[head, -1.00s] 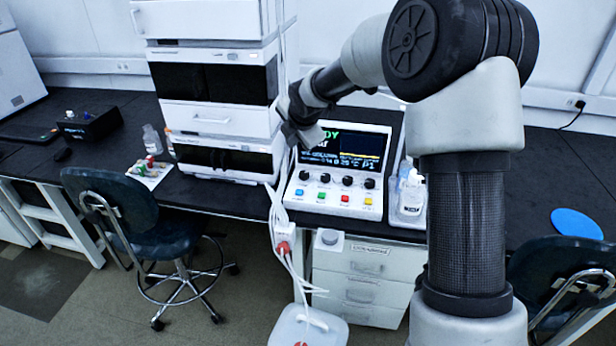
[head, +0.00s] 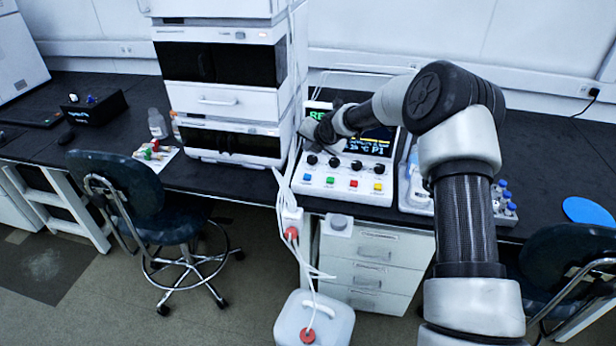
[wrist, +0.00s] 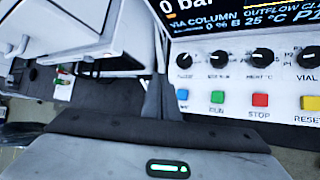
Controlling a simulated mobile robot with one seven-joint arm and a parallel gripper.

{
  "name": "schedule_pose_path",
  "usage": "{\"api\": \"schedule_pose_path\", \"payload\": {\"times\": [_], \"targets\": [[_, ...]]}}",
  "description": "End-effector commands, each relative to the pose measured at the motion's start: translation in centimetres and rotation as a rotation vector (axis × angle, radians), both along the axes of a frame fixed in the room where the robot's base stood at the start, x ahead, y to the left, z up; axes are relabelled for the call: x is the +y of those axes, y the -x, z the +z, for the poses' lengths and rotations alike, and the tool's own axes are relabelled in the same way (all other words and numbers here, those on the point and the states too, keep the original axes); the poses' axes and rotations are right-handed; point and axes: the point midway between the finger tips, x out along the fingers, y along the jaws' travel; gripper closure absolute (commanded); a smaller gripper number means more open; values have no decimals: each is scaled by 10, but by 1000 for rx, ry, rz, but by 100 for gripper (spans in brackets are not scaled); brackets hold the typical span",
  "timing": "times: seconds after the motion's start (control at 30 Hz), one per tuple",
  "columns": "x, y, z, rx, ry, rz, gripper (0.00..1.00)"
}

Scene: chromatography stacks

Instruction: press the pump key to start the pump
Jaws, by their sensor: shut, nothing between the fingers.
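The control box (head: 345,187) stands on the black bench with a lit screen, a row of black knobs and a row of coloured keys. The blue key (wrist: 183,95) is leftmost; its label is partly hidden and ends in what looks like "MP", so it appears to be the pump key. It also shows in the head view (head: 307,177). My gripper (wrist: 160,82) is shut and empty, its fingertips just left of the blue key in the wrist view. I cannot tell whether they touch the box. In the head view my gripper (head: 311,130) hides part of the screen.
Green (wrist: 217,97), red (wrist: 260,100) and yellow (wrist: 309,103) keys sit right of the blue one. The white instrument stack (head: 223,102) stands close to the left of the box. White tubes (head: 285,190) hang at the bench's front edge. A vial tray (head: 415,200) is to the right.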

Motion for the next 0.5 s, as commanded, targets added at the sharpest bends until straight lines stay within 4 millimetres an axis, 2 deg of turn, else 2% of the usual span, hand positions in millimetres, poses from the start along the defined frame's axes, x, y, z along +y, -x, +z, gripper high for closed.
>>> {"api": "schedule_pose_path", "payload": {"times": [0.27,0.5], "targets": [[0,0,-22,0,1,0,100],[0,1,-57,2,1,-1,100]]}}
